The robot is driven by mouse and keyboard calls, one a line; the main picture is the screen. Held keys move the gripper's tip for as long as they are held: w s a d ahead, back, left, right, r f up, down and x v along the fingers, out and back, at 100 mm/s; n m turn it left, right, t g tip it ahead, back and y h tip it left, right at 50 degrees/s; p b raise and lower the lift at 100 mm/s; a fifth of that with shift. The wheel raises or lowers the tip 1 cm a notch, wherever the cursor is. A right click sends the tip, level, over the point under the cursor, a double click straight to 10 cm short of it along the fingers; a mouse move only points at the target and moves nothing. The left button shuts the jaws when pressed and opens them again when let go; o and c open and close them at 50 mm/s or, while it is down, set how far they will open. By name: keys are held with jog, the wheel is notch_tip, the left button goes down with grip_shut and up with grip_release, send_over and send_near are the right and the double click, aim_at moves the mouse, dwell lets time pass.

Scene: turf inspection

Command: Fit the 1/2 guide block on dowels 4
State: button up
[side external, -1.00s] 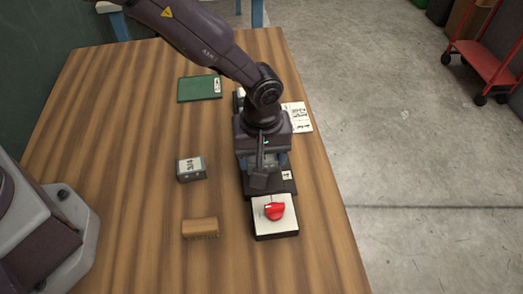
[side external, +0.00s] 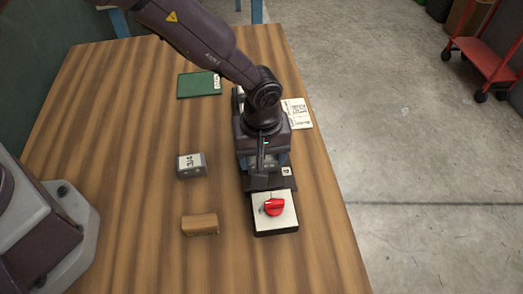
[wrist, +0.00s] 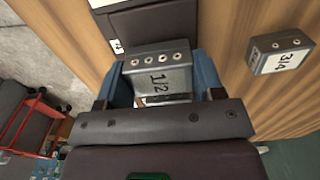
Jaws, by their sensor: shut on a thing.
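The 1/2 guide block (wrist: 158,82) is grey, with a pale face marked 1/2 and several round holes along one side. My gripper (wrist: 160,76) is shut on it, a blue finger on each side, in the wrist view. In the side external view my gripper (side external: 264,165) is over the dark base, and the block is hidden. A dark base (wrist: 155,22) with a label 4 (wrist: 117,46) lies just beyond the block. The label also shows in the side external view (side external: 287,171). I cannot make out the dowels or whether the block touches the base.
A 3/4 block (side external: 191,165) stands left of my gripper. A brown block (side external: 200,225) lies nearer the front. A white-topped box with a red knob (side external: 274,207) adjoins the dark base. A green board (side external: 200,85) and paper (side external: 297,113) lie farther back. The table's left part is clear.

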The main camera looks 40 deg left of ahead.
jog(key=shift+f, duration=0.45)
jog(key=o, duration=1.1)
notch_tip(320, 180, up, 13)
jog(key=shift+f, duration=0.1)
